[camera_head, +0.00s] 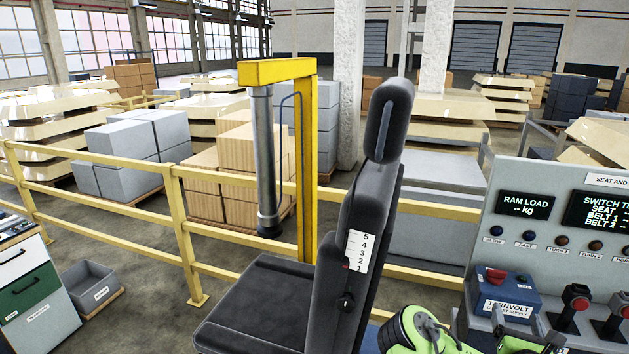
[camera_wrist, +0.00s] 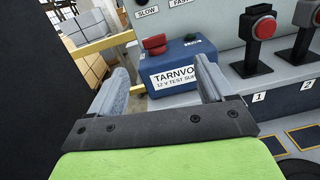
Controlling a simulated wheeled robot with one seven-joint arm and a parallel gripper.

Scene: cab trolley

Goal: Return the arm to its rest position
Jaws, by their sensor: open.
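My gripper (camera_wrist: 162,78) is open in the wrist view, with its two grey fingers apart and nothing between them. Beyond the fingers stands a blue TARNVOLT test supply box (camera_wrist: 178,72) with a red knob on top. The gap between fingers and box is hard to judge. In the head view, green links of my arm (camera_head: 415,330) show at the bottom edge, just right of the seat. The fingers cannot be made out there. The blue box (camera_head: 505,295) stands right of the arm on the console.
A black seat (camera_head: 262,303) with a tall backrest stands left of my arm. A yellow railing (camera_head: 180,230) runs behind.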

